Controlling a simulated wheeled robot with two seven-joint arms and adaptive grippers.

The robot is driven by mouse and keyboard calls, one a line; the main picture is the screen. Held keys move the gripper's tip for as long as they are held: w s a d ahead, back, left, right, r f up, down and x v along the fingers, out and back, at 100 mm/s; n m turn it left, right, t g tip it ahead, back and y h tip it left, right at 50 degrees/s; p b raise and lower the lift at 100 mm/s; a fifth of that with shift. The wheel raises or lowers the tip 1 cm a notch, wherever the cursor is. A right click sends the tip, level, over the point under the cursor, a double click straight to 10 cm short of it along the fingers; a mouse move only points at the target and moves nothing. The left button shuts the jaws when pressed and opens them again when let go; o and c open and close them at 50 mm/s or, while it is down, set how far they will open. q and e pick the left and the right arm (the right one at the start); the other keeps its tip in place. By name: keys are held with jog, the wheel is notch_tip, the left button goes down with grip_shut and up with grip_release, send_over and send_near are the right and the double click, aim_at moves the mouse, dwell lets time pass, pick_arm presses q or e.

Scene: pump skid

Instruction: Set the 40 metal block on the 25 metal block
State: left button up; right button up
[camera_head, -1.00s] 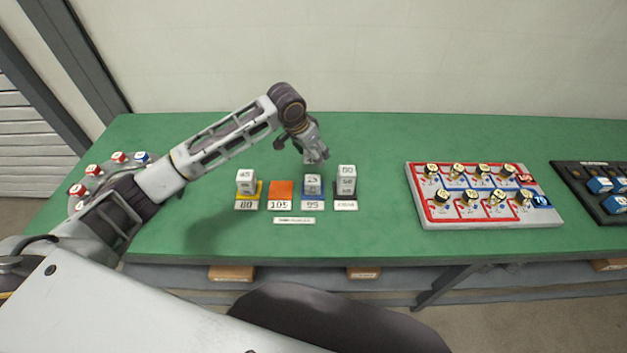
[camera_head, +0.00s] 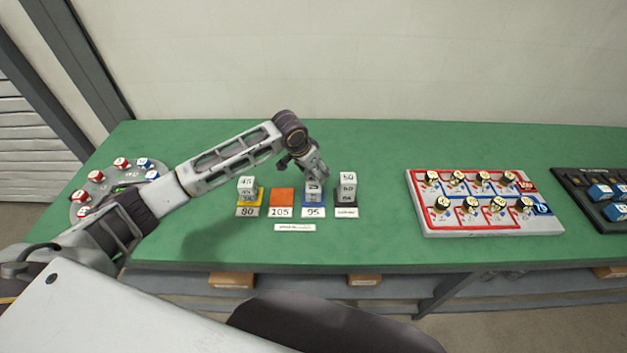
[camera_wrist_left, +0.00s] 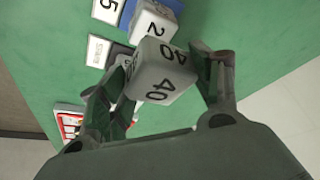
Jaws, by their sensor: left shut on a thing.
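The 40 metal block (camera_wrist_left: 160,75) is a grey cube marked 40, held between the fingers of my left gripper (camera_wrist_left: 165,85) in the left wrist view. The 25 metal block (camera_wrist_left: 150,20) shows just beyond it, with only the 2 of its number visible. In the head view the 25 block (camera_head: 313,194) stands on the blue pad labelled 95. My left gripper (camera_head: 314,174) is right above and behind it, and the held block is largely hidden there. I cannot tell whether the two blocks touch. My right gripper is not in view.
A block stack (camera_head: 347,188) stands close on the right on a black pad. Another stack (camera_head: 246,188) marked 45 on top is on the yellow pad. The orange pad (camera_head: 282,196) labelled 105 is bare. A red-and-white board (camera_head: 480,226) with knobs lies further right.

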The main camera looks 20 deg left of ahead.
aim_at(313, 187)
pick_arm(q)
jog(key=shift+f, duration=2.45)
jog(key=shift+f, duration=0.1)
jog(key=o, duration=1.2)
jog(key=shift+o, duration=0.2)
jog(key=shift+v, duration=6.1)
jog(key=shift+s+f, duration=0.1)
